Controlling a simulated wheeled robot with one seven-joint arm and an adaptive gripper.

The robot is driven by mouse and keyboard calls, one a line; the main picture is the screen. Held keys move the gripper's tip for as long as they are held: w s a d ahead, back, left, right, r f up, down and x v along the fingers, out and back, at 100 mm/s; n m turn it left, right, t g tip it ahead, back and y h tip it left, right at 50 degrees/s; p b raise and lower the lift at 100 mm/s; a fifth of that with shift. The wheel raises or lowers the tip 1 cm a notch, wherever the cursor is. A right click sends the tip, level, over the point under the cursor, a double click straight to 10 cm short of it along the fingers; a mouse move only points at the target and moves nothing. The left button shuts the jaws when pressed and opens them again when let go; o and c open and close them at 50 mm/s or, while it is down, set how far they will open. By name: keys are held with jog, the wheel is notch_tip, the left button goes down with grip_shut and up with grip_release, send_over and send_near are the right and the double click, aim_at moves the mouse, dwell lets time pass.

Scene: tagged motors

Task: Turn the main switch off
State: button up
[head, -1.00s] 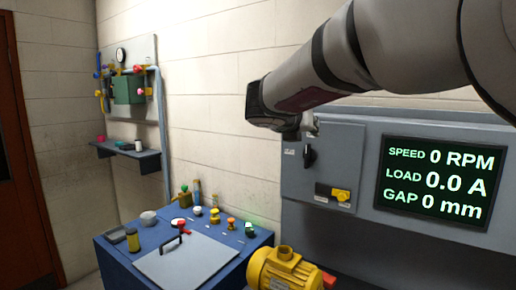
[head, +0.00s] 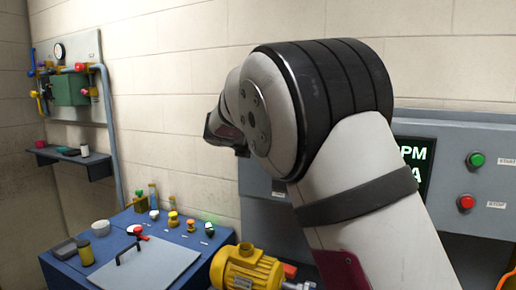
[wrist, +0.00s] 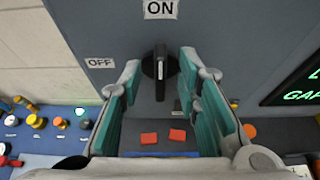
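The main switch, a black rotary handle (wrist: 160,68), is on the grey cabinet front in the wrist view. Its handle stands upright, in line with the ON label (wrist: 160,9) above it. The OFF label (wrist: 100,62) is to its left. My gripper (wrist: 161,82) is open, with its teal-padded fingers on the left and right of the handle and a gap on both sides. I cannot tell whether the fingertips are level with the handle in depth. In the head view my arm hides the switch and most of the gripper.
The grey cabinet (head: 447,220) carries a dark display, a green START button (head: 476,160) and a red STOP button (head: 466,202). A yellow motor (head: 246,268) stands below, beside a blue bench (head: 60,268) with several coloured parts. A shelf (head: 82,165) is on the left wall.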

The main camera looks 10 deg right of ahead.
jog(key=shift+x, duration=0.85)
jog(key=shift+c, duration=0.2)
grip_shut()
jog(key=shift+w, duration=0.1)
jog(key=shift+w+a+f+n+g+h+b, duration=0.3)
jog(key=shift+n+h+b, duration=0.8)
jog(key=shift+n, duration=1.15)
jog(key=shift+w+a+f+n+g+h+b, duration=0.15)
jog(key=shift+a+f+n+h+b, duration=0.5)
jog(key=shift+n+h, duration=1.15)
jog(key=shift+w+a+f+n+g+h+b, duration=0.2)
jog(key=shift+n+h+b, duration=0.75)
jog(key=shift+n, duration=1.7)
jog(key=shift+d+f, duration=0.1)
